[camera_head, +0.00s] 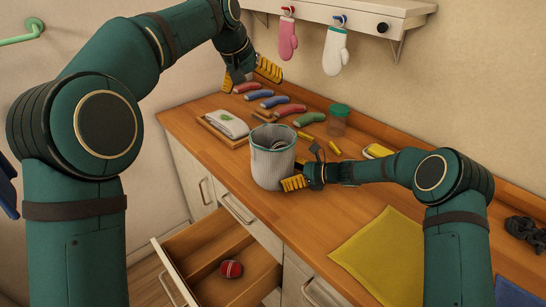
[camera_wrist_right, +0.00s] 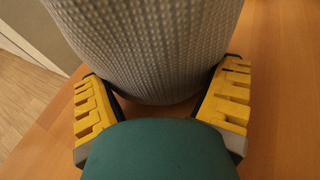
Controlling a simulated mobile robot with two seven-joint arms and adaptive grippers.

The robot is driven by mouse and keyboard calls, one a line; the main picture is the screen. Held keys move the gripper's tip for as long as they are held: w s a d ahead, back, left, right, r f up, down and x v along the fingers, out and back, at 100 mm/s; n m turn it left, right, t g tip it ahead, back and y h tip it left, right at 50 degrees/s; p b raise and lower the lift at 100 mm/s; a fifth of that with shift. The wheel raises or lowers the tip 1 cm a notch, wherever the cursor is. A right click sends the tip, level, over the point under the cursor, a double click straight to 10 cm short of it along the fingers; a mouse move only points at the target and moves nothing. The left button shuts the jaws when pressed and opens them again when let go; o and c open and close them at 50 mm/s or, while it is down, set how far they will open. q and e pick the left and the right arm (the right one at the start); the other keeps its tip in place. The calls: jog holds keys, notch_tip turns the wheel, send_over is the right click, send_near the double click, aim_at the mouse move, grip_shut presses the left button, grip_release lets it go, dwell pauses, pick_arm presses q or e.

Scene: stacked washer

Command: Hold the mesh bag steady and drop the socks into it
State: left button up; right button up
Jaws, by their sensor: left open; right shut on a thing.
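The grey ribbed mesh bag (camera_head: 272,165) stands upright and open-topped on the wooden counter. Something pale and striped shows inside its mouth, not clear enough to name. My right gripper (camera_head: 293,183) is shut on the bag's lower side; in the right wrist view its yellow fingers flank the bag (camera_wrist_right: 150,45). Behind the bag lie a row of sock-like rolls: a red one (camera_head: 246,87), blue ones (camera_head: 275,101), another red one (camera_head: 290,110) and a green one (camera_head: 308,119).
A tray with a folded white cloth (camera_head: 227,124) is left of the bag; a green-lidded jar (camera_head: 338,120) is behind right. A yellow cloth (camera_head: 380,250) lies at front right. An open drawer (camera_head: 205,245) below holds a red roll (camera_head: 231,268). Mitts (camera_head: 335,52) hang from the shelf.

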jog(key=o, duration=0.5)
jog(key=shift+o, duration=0.2)
jog(key=shift+d, duration=0.1)
jog(key=v, duration=1.1)
jog(key=shift+s+d+r, duration=0.1)
jog(key=shift+s+r, duration=0.05)
jog(key=shift+d, duration=0.25)
jog(key=shift+s, duration=0.1)
